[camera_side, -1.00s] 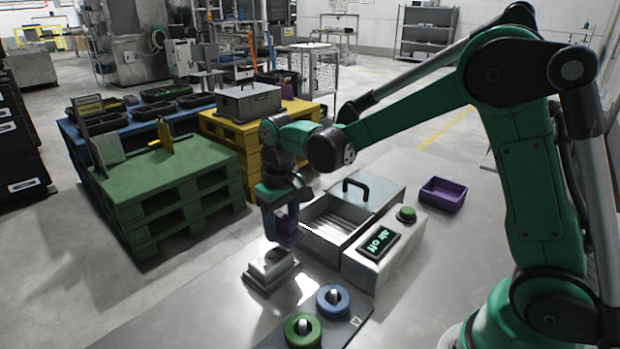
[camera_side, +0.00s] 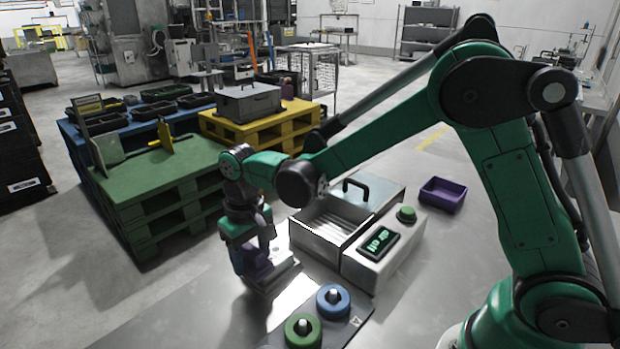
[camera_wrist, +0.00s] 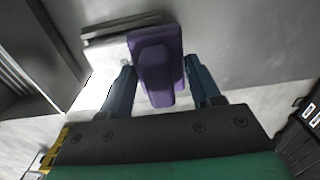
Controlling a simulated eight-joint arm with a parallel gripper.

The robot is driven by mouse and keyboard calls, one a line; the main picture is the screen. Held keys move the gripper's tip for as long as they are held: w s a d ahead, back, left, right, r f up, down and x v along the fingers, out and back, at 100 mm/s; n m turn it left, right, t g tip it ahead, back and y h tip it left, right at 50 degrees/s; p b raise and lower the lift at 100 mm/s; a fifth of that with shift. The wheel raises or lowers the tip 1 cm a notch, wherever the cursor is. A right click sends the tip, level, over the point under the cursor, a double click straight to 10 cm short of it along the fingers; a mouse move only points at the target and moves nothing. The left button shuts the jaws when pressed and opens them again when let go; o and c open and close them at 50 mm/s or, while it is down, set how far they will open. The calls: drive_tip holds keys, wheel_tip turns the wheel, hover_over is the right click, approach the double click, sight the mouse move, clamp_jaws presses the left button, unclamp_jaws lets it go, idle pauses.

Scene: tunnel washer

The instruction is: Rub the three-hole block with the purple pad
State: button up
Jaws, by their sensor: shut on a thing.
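My gripper (camera_side: 246,254) is shut on the purple pad (camera_side: 258,263), low over the table's left side. In the wrist view, the pad (camera_wrist: 156,60) sits between the two blue-grey fingers of my gripper (camera_wrist: 160,78). A silver-grey block (camera_side: 285,277) is on the table, partly hidden behind the gripper and pad in the side view. In the wrist view, the block (camera_wrist: 108,46) shows beside and partly behind the pad. I cannot tell whether the pad touches it. No holes can be made out on the block.
A purple tray (camera_side: 443,196) lies farther right. Blue (camera_side: 344,302) and green (camera_side: 291,333) rings sit in front.

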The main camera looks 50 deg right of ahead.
sight(281, 247)
drive_tip(key=d, duration=0.6)
drive_tip(key=shift+d, duration=0.25)
drive_tip(key=shift+d+r, duration=0.15)
drive_tip(key=shift+r, duration=0.65)
drive_tip(key=shift+d+r, duration=0.15)
drive_tip(key=shift+r, duration=3.1)
drive_tip(key=shift+f, duration=0.1)
